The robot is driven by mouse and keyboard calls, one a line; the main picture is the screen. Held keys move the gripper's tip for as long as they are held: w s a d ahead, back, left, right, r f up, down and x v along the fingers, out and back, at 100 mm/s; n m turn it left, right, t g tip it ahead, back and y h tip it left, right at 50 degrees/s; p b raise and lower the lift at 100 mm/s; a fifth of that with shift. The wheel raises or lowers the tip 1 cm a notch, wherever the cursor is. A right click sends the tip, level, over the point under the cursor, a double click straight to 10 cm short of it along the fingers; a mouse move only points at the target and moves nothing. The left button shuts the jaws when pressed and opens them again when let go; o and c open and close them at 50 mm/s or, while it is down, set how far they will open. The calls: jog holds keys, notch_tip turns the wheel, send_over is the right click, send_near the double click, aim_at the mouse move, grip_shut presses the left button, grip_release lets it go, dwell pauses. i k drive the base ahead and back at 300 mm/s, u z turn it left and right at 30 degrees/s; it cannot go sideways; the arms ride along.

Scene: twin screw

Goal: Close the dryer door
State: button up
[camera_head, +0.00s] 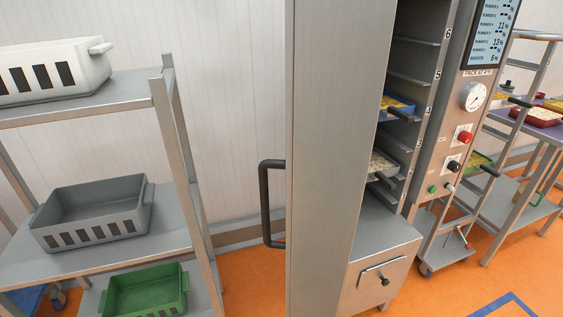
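The dryer door (325,150) is a tall grey metal panel standing open in the middle of the view. A dark bar handle (264,205) sticks out from its left side. Behind and to the right is the dryer's open cabinet, with numbered runners (411,80) inside. A blue tray (398,106) and a tray with pale contents (382,166) sit on runners in it. The control panel (462,130) with a screen, gauge and knobs is at the cabinet's right. My gripper is not in view.
A metal shelf rack (110,96) stands at the left with white (50,70), grey (92,213) and green (146,292) crates. A trolley (530,135) with trays stands at the right. Orange floor (245,270) shows between rack and door.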

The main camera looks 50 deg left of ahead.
aim_at(337, 52)
jog(key=u, duration=1.65)
jog(key=i, duration=0.3)
jog(key=u, duration=0.05)
jog(key=k, duration=1.15)
jog(key=u, duration=0.65)
jog(key=i, duration=1.2)
jog(key=z, duration=0.2)
